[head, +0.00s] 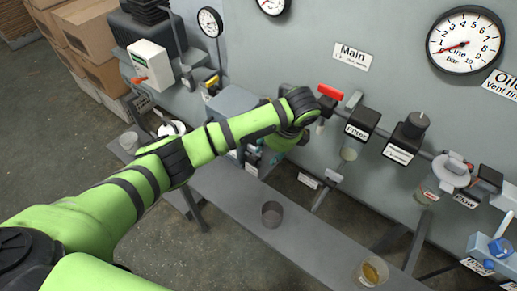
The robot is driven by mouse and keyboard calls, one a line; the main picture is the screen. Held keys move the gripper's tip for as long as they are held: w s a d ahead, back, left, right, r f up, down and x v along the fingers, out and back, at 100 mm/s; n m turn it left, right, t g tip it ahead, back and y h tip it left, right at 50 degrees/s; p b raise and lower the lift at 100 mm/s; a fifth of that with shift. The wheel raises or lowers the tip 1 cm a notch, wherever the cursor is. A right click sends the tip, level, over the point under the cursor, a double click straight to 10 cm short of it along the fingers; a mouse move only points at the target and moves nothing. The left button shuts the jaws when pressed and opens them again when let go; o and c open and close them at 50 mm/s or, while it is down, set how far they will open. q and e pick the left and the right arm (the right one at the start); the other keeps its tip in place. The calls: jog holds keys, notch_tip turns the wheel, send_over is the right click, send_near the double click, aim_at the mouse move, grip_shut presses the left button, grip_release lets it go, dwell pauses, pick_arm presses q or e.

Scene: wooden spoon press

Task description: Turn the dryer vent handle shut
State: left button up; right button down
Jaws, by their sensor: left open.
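No label I can read in the head view names the dryer vent, so I cannot tell which handle it is. A grey box (234,103) on the panel stands behind my left arm, with a small unreadable tag below it. A small yellow handle (211,81) sits up and left of this box. My left arm reaches across to the panel, and its wrist bends back down beside the box. My left gripper (254,152) is open, mostly hidden behind the forearm and wrist. I cannot tell whether it touches anything. My right gripper is not in view.
A red handle (330,92) is close right of my wrist, under the Main label (352,56). The filter (359,124) and flow fittings follow to the right. A grey cup (271,214) and a glass with amber liquid (371,271) stand on the grey shelf (318,240). Cartons stand far left.

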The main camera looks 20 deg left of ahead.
pick_arm(q)
jog(key=shift+y, duration=0.5)
jog(key=a+f, duration=0.1)
jog(key=w+a+f, duration=0.1)
jog(key=f, duration=0.1)
jog(key=w+a+f+p, duration=0.1)
jog(key=a, duration=0.1)
jog(key=shift+w+f, duration=0.2)
jog(key=shift+f, duration=0.15)
grip_shut()
